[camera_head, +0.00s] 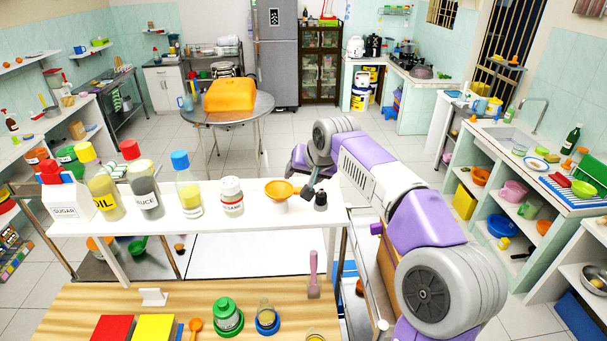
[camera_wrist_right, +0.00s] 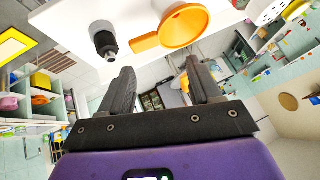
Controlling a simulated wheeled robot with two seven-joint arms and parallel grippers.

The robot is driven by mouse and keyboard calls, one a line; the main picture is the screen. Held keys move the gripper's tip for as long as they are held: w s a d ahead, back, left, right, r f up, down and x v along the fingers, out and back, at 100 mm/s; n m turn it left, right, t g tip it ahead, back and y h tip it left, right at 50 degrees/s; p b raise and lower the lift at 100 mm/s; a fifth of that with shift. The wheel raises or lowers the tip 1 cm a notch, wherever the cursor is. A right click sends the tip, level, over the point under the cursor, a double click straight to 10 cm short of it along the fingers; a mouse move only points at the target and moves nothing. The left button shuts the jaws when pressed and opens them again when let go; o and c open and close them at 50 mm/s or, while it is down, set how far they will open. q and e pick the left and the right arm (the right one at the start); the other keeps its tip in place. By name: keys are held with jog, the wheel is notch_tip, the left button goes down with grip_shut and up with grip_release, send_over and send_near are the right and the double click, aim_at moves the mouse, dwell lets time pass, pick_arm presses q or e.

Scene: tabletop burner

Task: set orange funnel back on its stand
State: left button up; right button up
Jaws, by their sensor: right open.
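The orange funnel (camera_head: 279,189) is on the white shelf, over a small white piece (camera_head: 275,206) that looks like its stand. How well it is seated is hard to tell. My right gripper (camera_head: 307,189) is just right of the funnel, above the shelf's right end. In the right wrist view the funnel (camera_wrist_right: 184,25) is beyond the fingertips, its handle (camera_wrist_right: 146,43) pointing left. The right gripper (camera_wrist_right: 161,76) is open, with nothing between its fingers. My left gripper is not in view.
A small black-topped bottle (camera_head: 320,201) stands right of the funnel, close to my right gripper. A red-and-white shaker (camera_head: 231,197) and several sauce bottles stand to the left. The wooden counter (camera_head: 190,298) in front holds jars and a pink utensil (camera_head: 314,276).

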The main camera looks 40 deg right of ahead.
jog(key=shift+s+a+r, duration=0.15)
jog(key=shift+s+r, duration=0.05)
jog(key=shift+r, duration=0.2)
jog(key=o, duration=0.6)
jog(key=shift+c, duration=0.2)
notch_tip(320, 180, up, 8)
jog(key=s+a+p, duration=0.1)
jog(key=s+p, duration=0.1)
jog(key=p, duration=0.4)
jog(key=shift+s+a, duration=0.15)
jog(key=shift+a, duration=0.2)
